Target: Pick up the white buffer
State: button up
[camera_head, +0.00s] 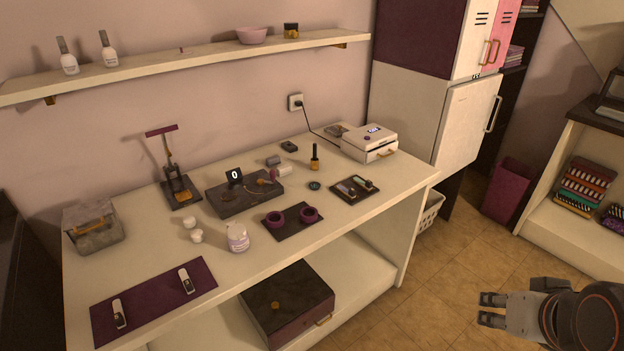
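I cannot pick out the white buffer with certainty. Two small block-like pieces lie on a dark tray (352,196) at the table's right: a pinkish one (345,189) and a paler, whitish one (362,182). Two white-and-dark pieces, one at the left (118,312) and one at the right (187,281), lie on the purple mat (150,302) at the front left. My gripper (491,309) is at the lower right, over the floor and well to the right of the table. Its two fingers are apart, with nothing between them.
The white table (268,258) also holds a white jar (237,237), two purple rings on a dark mat (291,220), a grey block with a display (243,197), a press (178,185) and a white box (369,144). Floor (432,278) is clear between table and gripper.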

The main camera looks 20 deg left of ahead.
aim_at(285, 170)
jog(key=i+u, duration=0.1)
jog(key=u, duration=0.25)
jog(key=i+u, duration=0.15)
jog(key=u, duration=0.25)
jog(key=i+l+u, duration=0.1)
jog(key=u, duration=0.25)
jog(key=i+l+u, duration=0.15)
jog(key=i+l, duration=0.15)
jog(key=i+l+u, duration=0.1)
jog(key=i+l, duration=0.25)
jog(key=i+l+u, duration=0.15)
jog(key=i+l, duration=0.15)
jog(key=i+l+u, duration=0.1)
jog(key=i+l, duration=0.15)
jog(key=l, duration=0.25)
jog(key=i+l+u, duration=0.15)
jog(key=l, duration=0.3)
jog(key=i, duration=0.1)
